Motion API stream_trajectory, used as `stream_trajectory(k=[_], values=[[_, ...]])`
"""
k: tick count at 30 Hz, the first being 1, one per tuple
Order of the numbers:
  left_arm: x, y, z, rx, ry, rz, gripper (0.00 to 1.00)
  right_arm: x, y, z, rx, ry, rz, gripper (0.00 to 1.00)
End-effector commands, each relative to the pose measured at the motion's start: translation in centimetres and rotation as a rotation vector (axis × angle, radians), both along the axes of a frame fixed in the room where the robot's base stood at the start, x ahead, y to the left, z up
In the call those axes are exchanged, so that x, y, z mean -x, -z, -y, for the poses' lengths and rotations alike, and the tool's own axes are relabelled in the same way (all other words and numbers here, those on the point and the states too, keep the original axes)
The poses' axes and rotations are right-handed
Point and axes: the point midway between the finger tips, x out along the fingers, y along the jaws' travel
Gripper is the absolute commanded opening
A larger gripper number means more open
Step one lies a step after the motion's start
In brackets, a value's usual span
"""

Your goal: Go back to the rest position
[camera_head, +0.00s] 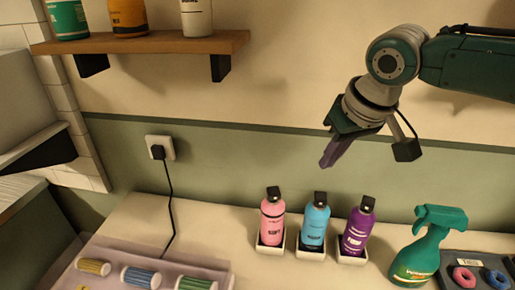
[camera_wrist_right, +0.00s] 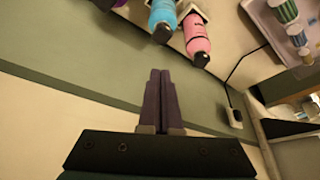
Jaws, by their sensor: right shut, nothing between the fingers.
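My right gripper (camera_head: 328,160) is in the upper right of the head view, in front of the wall and above the row of bottles. In the right wrist view its two dark fingers (camera_wrist_right: 160,75) lie together, with nothing between them. Below it in the head view, a pink bottle (camera_head: 272,219), a blue bottle (camera_head: 314,224) and a purple bottle (camera_head: 357,229) stand upright, each in its own small white tray. The gripper is apart from all of them. My left gripper is in neither view.
A green spray bottle (camera_head: 418,255) stands right of the bottles, beside a dark tray with rings (camera_head: 466,277). A wooden shelf (camera_head: 150,44) with several containers hangs upper left. A plugged cord (camera_head: 170,205) hangs down the wall. A pale tray (camera_head: 222,271) holds several striped cylinders at front left.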

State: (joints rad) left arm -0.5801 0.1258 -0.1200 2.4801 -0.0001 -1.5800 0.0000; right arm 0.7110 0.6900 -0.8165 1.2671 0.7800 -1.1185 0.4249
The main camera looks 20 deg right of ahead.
Motion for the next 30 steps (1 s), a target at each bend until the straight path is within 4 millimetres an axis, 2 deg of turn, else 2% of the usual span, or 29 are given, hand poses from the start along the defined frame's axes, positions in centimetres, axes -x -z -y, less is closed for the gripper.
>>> stream_trajectory(k=[7, 11, 14, 15, 18, 19, 21, 23, 30], values=[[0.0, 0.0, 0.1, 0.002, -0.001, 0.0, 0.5, 0.1, 0.1, -0.2, -0.001, -0.005, -0.002, 0.0], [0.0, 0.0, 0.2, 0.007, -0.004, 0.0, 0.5, 1.8, 1.6, -3.0, -0.011, -0.079, -0.024, 0.0], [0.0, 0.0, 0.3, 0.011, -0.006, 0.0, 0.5, 5.2, 3.5, -7.7, -0.033, -0.205, -0.049, 0.0], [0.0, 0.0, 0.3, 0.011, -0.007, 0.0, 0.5, 6.9, 4.1, -9.8, -0.046, -0.258, -0.053, 0.0], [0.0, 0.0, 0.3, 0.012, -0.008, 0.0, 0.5, 11.5, 4.5, -13.8, -0.074, -0.351, -0.05, 0.0], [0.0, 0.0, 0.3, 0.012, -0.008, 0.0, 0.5, 12.7, 4.5, -14.5, -0.081, -0.365, -0.046, 0.0], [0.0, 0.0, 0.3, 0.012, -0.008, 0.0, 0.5, 15.3, 4.0, -15.4, -0.086, -0.377, -0.036, 0.0], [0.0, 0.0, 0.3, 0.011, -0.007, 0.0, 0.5, 17.1, 3.6, -15.5, -0.083, -0.369, -0.032, 0.0], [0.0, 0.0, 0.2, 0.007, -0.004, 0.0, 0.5, 23.0, 1.8, -12.9, -0.028, -0.274, -0.051, 0.0]])
